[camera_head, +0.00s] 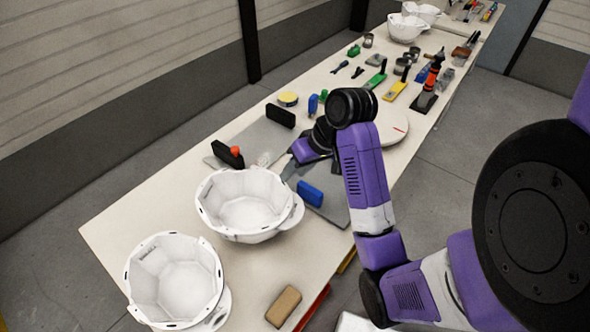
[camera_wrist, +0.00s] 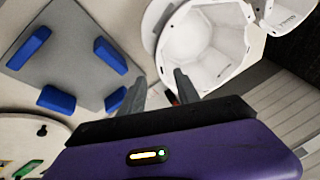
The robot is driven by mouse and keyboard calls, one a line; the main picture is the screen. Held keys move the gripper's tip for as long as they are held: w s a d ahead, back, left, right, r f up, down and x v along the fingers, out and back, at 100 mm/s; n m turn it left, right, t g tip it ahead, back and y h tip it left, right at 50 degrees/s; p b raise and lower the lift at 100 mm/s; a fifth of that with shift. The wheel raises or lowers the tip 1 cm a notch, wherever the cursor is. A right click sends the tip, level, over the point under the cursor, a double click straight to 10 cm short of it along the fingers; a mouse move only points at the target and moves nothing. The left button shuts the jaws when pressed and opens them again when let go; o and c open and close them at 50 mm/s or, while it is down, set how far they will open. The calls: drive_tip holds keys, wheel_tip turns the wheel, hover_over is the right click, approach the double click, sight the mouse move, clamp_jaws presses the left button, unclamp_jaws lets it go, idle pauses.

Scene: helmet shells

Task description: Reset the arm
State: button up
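My gripper (camera_wrist: 159,77) shows in the wrist view with its two dark fingers apart and nothing visible held between them. A white helmet shell (camera_head: 248,212) lies open side up on the table, nearer the camera than the gripper; a shell also shows past the fingers in the wrist view (camera_wrist: 205,50). A second white shell (camera_head: 175,280) lies at the table's near left corner.
A grey plate (camera_wrist: 75,25) with several blue blocks lies beside the gripper. A round white board (camera_head: 392,128) is right of my wrist. Tools and brushes crowd the table (camera_head: 128,213) farther back, with more white shells (camera_head: 405,28) at the far end. A brown block (camera_head: 284,306) lies near the front.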

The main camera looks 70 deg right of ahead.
idle(0.4)
drive_tip(key=w+d+r+m+t+h, duration=0.2)
drive_tip(key=w+d+r+t+h, duration=0.3)
drive_tip(key=w+d+r+h, duration=0.1)
drive_tip(key=s+a+f+n+t+h+b, duration=0.1)
drive_tip(key=s+a+t, duration=0.25)
drive_tip(key=a, duration=0.75)
drive_tip(key=s+a+n+t+h+b, duration=0.15)
drive_tip(key=s+a, duration=0.25)
drive_tip(key=a, duration=0.7)
drive_tip(key=s+a+f+n+y+b, duration=0.1)
drive_tip(key=s+a+f+n+y, duration=0.1)
drive_tip(key=s+a, duration=0.4)
drive_tip(key=s+a+f+n+y+b, duration=0.1)
drive_tip(key=s+a+f+n+y, duration=0.2)
drive_tip(key=s+a+y, duration=0.3)
drive_tip(key=shift+s+a+n, duration=0.3)
drive_tip(key=shift+s+n, duration=0.55)
drive_tip(key=shift+s, duration=0.15)
drive_tip(key=shift+y, duration=0.25)
